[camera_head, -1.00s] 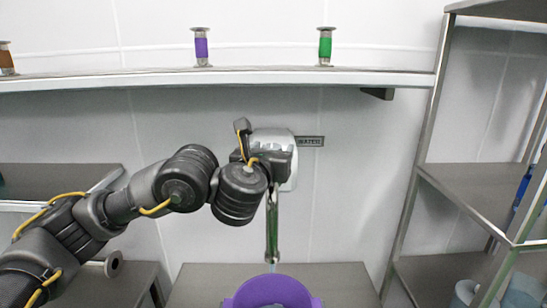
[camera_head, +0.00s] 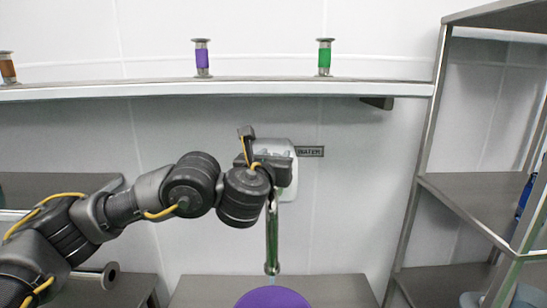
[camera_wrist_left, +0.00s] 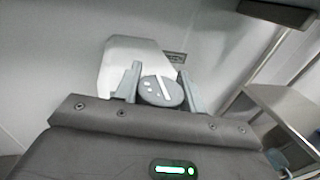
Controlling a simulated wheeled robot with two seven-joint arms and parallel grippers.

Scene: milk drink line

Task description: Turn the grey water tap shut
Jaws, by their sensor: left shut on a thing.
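The water tap has a pale wall plate (camera_head: 291,190) next to a WATER sign (camera_head: 310,152) and a shiny spout (camera_head: 272,240) pointing down. A short pale trace of water shows under the spout's end. The tap's round grey knob (camera_wrist_left: 150,92), with a white bar and dots, shows in the left wrist view. My left gripper (camera_wrist_left: 160,88) has a finger on each side of the knob and is shut on it. In the head view my left gripper (camera_head: 275,168) covers the knob. My right gripper is not in view.
A purple container (camera_head: 272,299) sits below the spout, cut off by the frame. A wall shelf (camera_head: 230,88) above the arm holds purple (camera_head: 202,58), green (camera_head: 324,58) and brown (camera_head: 8,68) banded pieces. A metal rack (camera_head: 470,195) stands at right.

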